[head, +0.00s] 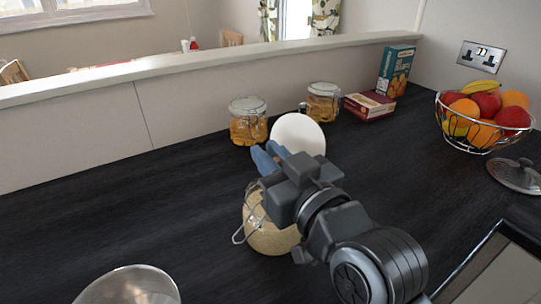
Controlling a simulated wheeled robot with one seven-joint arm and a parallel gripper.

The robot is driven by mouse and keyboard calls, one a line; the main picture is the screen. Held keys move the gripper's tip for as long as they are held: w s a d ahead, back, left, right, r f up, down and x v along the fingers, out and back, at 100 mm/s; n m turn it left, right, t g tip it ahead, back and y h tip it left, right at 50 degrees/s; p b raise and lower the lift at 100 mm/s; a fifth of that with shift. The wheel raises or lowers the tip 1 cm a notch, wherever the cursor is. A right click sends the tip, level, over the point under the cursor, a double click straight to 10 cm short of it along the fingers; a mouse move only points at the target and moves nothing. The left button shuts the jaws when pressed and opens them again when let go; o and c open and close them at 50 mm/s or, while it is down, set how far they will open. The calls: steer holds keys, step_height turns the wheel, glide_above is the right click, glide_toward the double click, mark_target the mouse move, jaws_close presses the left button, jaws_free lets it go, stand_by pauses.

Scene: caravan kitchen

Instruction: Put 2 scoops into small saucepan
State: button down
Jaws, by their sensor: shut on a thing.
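A clip-top jar of pale grain (262,236) stands on the dark worktop, with a wire clasp on its left side. My gripper (268,155) is over and just behind the jar, its bluish fingers pointing away to the upper left. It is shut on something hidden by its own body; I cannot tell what. A white round thing (299,132) shows behind the fingers, partly covered; whether it touches them is unclear. A shiny metal vessel (130,286), possibly the small saucepan, is cut off at the bottom left edge. No scoop is clearly visible.
Two glass jars of orange-brown food (248,128) (322,103) stand at the back, near a flat box (370,105) and an upright teal box (397,70). A wire fruit bowl (484,135), a glass lid (518,175) and a dark-framed panel (492,270) are right. The left worktop is clear.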

steer(key=shift+r, duration=0.15)
step_height(320, 180, up, 10)
steer(key=p, duration=0.8)
stand_by(0.7)
steer(key=shift+f, duration=0.2)
